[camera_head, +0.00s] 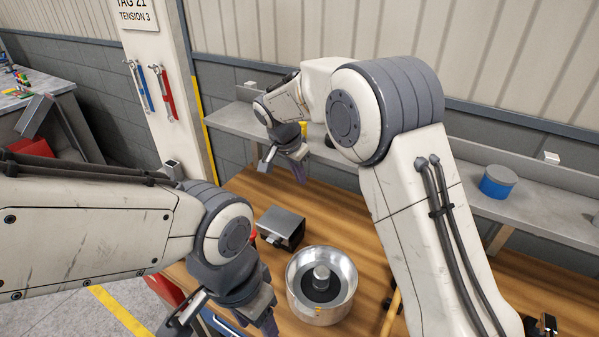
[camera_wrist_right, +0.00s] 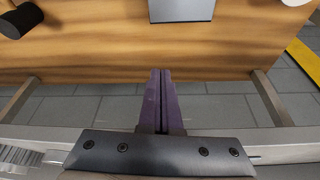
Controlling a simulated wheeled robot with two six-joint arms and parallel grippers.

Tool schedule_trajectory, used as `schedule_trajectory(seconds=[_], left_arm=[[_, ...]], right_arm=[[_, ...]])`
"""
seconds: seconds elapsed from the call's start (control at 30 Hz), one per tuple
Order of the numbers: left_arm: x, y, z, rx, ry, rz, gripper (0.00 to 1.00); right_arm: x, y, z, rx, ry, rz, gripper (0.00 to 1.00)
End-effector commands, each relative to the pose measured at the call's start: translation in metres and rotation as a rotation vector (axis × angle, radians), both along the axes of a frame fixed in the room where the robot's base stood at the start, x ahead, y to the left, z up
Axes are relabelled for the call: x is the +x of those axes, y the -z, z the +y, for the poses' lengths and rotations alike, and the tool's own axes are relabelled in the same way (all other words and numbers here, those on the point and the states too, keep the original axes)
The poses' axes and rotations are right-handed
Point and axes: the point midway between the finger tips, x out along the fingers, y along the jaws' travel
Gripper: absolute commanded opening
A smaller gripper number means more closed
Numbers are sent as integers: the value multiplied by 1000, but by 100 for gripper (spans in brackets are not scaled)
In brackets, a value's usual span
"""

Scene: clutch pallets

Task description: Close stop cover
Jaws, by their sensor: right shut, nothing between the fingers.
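A small box with a silver metal cover (camera_head: 283,222) sits on the wooden table, left of the round metal bowl. Its body under the cover is dark, and I cannot tell how far the cover stands from it. A grey metal plate, which looks like the cover, shows at the top of the right wrist view (camera_wrist_right: 182,9). My right gripper (camera_head: 299,171) is above the back of the table, behind the box and apart from it. Its purple fingers are together and empty in the right wrist view (camera_wrist_right: 160,75). My left gripper (camera_head: 268,318) is at the lower front, left of the bowl; its jaw opening is unclear.
The metal bowl (camera_head: 346,279) holds a dark disc with a silver knob. A wooden handle (camera_head: 391,314) lies right of it. A grey shelf (camera_head: 560,222) with a blue tin (camera_head: 498,182) runs along the back. My right arm hides part of the table.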

Motion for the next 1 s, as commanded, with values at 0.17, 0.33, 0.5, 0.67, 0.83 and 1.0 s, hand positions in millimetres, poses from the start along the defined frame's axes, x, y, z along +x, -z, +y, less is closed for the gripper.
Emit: schedule_trajectory(seconds=[0.17,0.33,0.5,0.67,0.83,1.0], left_arm=[[0,6,0,-2,-7,2,57],[0,6,0,-2,-5,2,57],[0,9,0,-1,-3,1,57],[0,16,0,-1,-2,1,57],[0,21,0,-1,-2,1,57],[0,23,0,-1,-1,1,57]], right_arm=[[-3,0,2,0,0,0,0],[-3,0,2,0,0,0,0],[-5,-8,5,1,-1,-2,0],[-12,-34,11,2,-2,-5,0],[-21,-67,19,2,-1,-5,0],[-27,-89,24,1,-2,-2,0]])
